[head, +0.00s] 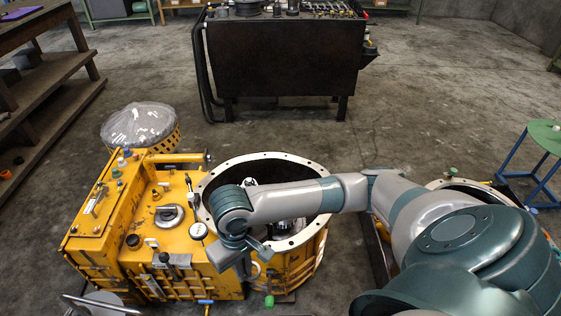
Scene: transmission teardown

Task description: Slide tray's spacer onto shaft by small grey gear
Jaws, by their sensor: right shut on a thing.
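My right gripper (240,264) hangs from my arm over the front of the yellow transmission housing's open round casing (318,245). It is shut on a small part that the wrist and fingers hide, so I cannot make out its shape. Inside the casing, shiny metal parts (287,228) show partly beneath my forearm. I cannot tell the small grey gear or its shaft apart there. I cannot pick out the tray or a loose spacer. My left gripper is not in view.
A dark workbench (280,55) with several small parts on top stands at the back. A yellow gearbox block (165,220) adjoins the casing on the left. A green-topped stool (545,135) stands at the right. Grey floor between the bench and the casing is clear.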

